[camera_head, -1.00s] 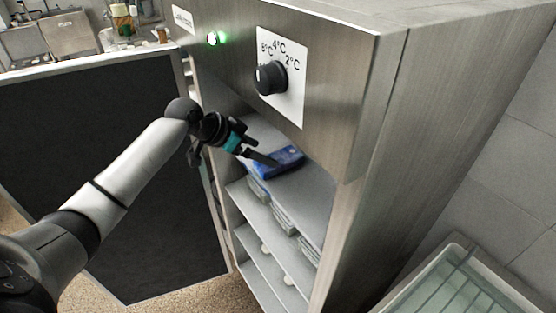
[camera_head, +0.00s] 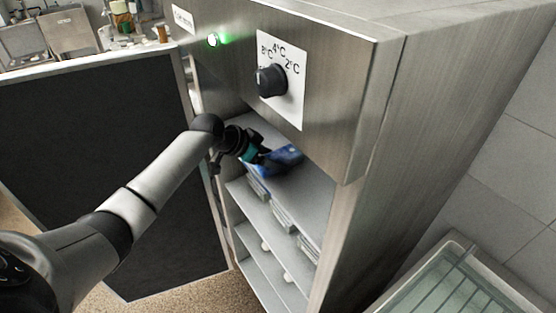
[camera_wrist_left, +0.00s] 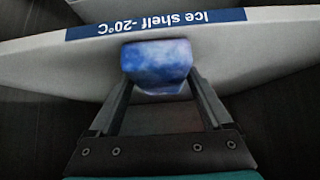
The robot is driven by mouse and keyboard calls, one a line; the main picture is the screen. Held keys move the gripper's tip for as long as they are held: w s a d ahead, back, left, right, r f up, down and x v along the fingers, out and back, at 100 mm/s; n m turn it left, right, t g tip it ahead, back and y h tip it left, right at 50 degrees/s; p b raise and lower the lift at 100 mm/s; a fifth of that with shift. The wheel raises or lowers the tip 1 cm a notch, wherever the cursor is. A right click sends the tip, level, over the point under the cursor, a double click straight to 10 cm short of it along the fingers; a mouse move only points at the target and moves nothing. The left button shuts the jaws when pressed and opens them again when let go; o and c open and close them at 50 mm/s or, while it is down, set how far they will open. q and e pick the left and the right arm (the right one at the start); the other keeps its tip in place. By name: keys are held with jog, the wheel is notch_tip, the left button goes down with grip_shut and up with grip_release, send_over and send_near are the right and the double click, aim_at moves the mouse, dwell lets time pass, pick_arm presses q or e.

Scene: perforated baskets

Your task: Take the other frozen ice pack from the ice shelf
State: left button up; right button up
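A blue ice pack (camera_head: 286,157) lies on the upper shelf (camera_head: 312,190) inside the open steel cabinet. In the left wrist view the blue-and-white mottled pack (camera_wrist_left: 157,60) lies at the fingertips, in front of a shelf edge with a blue label (camera_wrist_left: 157,23) reading "Ice shelf -20°C", upside down. My left gripper (camera_head: 264,158) reaches into the cabinet at the pack's near left end. In the left wrist view its fingers (camera_wrist_left: 160,84) are spread, one towards each side of the pack; whether they touch it I cannot tell. My right gripper is not in view.
Lower shelves (camera_head: 262,212) hold stacks of flat packs. The cabinet's front panel with a temperature dial (camera_head: 271,80) overhangs the shelf opening. The open dark door (camera_head: 100,170) stands left. A clear-lidded container (camera_head: 450,290) is at the lower right.

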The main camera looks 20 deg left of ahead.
pick_arm(q)
jog(key=c, duration=1.2)
jog(key=shift+o, duration=0.2)
jog(key=shift+r, duration=0.1)
